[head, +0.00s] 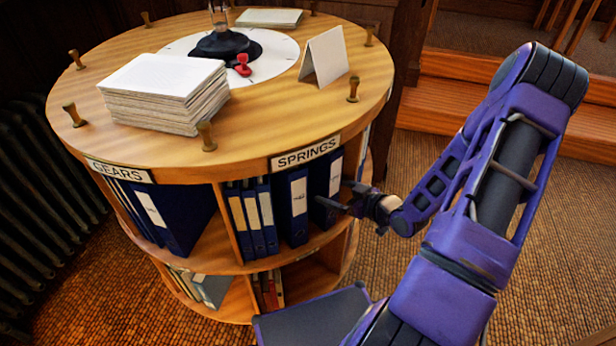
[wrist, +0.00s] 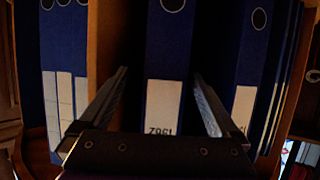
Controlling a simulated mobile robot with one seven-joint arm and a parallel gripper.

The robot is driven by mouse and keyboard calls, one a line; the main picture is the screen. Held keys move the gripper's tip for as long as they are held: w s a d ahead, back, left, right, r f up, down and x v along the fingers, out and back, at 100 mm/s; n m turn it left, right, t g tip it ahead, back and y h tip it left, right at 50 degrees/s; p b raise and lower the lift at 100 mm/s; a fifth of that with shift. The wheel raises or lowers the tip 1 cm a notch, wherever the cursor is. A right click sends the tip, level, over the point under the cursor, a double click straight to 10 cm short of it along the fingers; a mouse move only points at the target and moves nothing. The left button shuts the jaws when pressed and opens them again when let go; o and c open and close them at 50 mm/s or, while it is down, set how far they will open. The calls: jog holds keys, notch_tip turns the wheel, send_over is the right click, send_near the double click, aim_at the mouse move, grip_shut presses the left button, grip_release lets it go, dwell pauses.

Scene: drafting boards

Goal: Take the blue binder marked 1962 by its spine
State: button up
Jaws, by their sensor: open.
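The blue binder marked 1962 (wrist: 168,50) stands in the middle of the wrist view, its pale label upside down at the lower end of the spine. In the head view the binder (head: 318,178) is the rightmost in the compartment under the SPRINGS sign. My gripper (wrist: 160,85) is open and empty, with one finger on each side of the spine in the picture and dark gaps between. In the head view my gripper (head: 333,195) is at the front of this binder. I cannot tell how deep the fingertips reach.
Another blue binder (head: 292,205) stands just left of it in the head view, beside several narrow ones (head: 253,220). A wooden divider (wrist: 105,45) is close on the other side. The round top (head: 250,150) overhangs the compartment, with a paper stack (head: 165,90) on it.

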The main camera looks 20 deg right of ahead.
jog(key=shift+a+r+b+x, duration=0.15)
jog(key=shift+b+x, duration=0.05)
jog(key=shift+x, duration=1.3)
jog(key=shift+a+r+b+x, duration=0.15)
jog(key=shift+b+x, duration=0.05)
jog(key=shift+x, duration=1.3)
grip_shut()
